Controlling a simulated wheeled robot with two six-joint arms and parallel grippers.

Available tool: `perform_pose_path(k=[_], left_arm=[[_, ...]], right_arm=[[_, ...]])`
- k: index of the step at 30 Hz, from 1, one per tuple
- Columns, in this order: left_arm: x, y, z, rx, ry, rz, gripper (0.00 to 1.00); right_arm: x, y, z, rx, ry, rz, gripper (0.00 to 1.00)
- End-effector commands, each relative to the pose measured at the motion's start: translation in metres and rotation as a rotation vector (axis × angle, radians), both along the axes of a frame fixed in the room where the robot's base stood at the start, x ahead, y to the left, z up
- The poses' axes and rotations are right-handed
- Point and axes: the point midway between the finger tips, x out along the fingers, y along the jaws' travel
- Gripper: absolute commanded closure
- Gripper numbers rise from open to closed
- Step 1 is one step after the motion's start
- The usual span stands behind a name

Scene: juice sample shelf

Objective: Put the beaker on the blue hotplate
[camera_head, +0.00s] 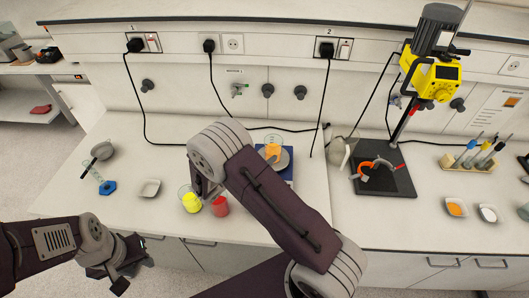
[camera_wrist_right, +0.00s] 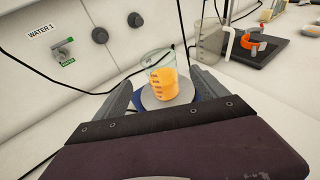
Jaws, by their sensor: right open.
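The beaker (camera_head: 273,150) is clear glass with orange contents. It stands upright on the pale round plate of the blue hotplate (camera_head: 287,173), right of my right forearm. In the right wrist view, the beaker (camera_wrist_right: 160,78) rests on the plate, with the hotplate's blue body (camera_wrist_right: 142,103) partly visible below. My right gripper (camera_wrist_right: 162,92) is open, with its fingers on either side of the beaker in that picture; I see no clear contact. In the head view, my arm hides this gripper. My left gripper (camera_head: 132,265) hangs at the bench's front left edge, holding nothing visible.
Beakers with yellow (camera_head: 192,204) and red (camera_head: 221,206) contents stand just left of my right arm. A white dish (camera_head: 150,188) is at left. The bench front centre-right is clear.

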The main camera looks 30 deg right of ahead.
Motion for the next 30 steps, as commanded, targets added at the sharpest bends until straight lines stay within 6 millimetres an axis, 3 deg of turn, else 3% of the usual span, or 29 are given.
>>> perform_pose_path(k=[2, 4, 5, 8, 10, 13, 15, 19, 30], left_arm=[[0.000, 0.000, 0.000, 0.000, 0.000, 0.000, 0.64], [0.000, 0.000, 0.001, 0.000, 0.000, 0.000, 0.64], [0.000, 0.000, 0.001, 0.000, 0.000, 0.000, 0.64], [0.000, 0.000, 0.001, 0.000, 0.000, 0.000, 0.64], [0.000, 0.000, 0.001, 0.000, 0.000, 0.000, 0.64], [0.000, 0.000, 0.000, 0.000, 0.000, 0.000, 0.64], [0.000, 0.000, 0.000, 0.000, 0.000, 0.000, 0.64], [0.000, 0.000, 0.000, 0.000, 0.000, 0.000, 0.64], [0.000, 0.000, -0.006, 0.000, 0.000, 0.000, 0.64]], right_arm=[[-0.002, -0.001, 0.001, 0.008, 0.000, -0.011, 0.18], [-0.020, -0.013, 0.002, 0.073, -0.008, -0.097, 0.18], [-0.034, -0.020, 0.001, 0.127, -0.015, -0.164, 0.18], [-0.106, -0.034, -0.005, 0.406, -0.086, -0.505, 0.18], [-0.161, -0.019, -0.011, 0.658, -0.196, -0.810, 0.18], [-0.202, 0.021, -0.012, 0.982, -0.413, -1.200, 0.18], [-0.209, 0.045, -0.006, 1.156, -0.569, -1.411, 0.18], [-0.206, 0.066, 0.005, 1.342, -0.778, -1.647, 0.18], [-0.204, 0.071, 0.002, 1.387, -0.836, -1.708, 0.18]])
